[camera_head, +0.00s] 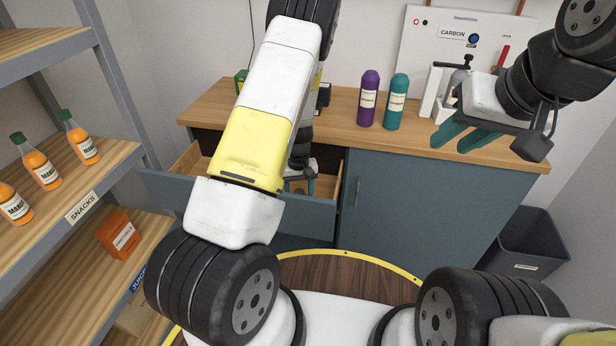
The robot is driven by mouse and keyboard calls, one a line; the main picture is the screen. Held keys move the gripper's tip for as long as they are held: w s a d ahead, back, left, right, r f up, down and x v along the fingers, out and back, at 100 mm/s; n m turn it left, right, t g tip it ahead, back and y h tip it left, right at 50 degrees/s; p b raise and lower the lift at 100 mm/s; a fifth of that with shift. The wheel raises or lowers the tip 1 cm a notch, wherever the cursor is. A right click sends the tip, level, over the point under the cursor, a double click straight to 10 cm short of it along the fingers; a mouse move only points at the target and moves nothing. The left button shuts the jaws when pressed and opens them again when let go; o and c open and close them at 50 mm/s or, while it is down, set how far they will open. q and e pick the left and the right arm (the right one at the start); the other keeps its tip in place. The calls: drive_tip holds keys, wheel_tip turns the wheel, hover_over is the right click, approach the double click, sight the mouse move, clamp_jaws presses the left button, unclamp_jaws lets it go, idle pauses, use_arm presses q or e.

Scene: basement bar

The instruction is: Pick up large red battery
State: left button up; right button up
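I cannot make out a large red battery in the head view. My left arm reaches across the middle to the open drawer (165,190) of the blue-grey cabinet. My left gripper (300,186) is small and low at the drawer's right part, partly hidden by my own arm. Whether it holds anything cannot be seen. Much of the drawer's inside is hidden by my arm. My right gripper (480,142) hangs above the right end of the wooden counter (338,128). Its teal fingers are apart, with nothing seen between them.
A purple bottle (368,100) and a teal bottle (396,100) stand on the counter. Behind is a white panel (425,45) marked CARBON with a red lever (503,58). Shelves with orange bottles (40,168) stand at left. A dark bin (530,245) stands at right.

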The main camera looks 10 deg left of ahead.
use_arm(q)
clamp_jaws()
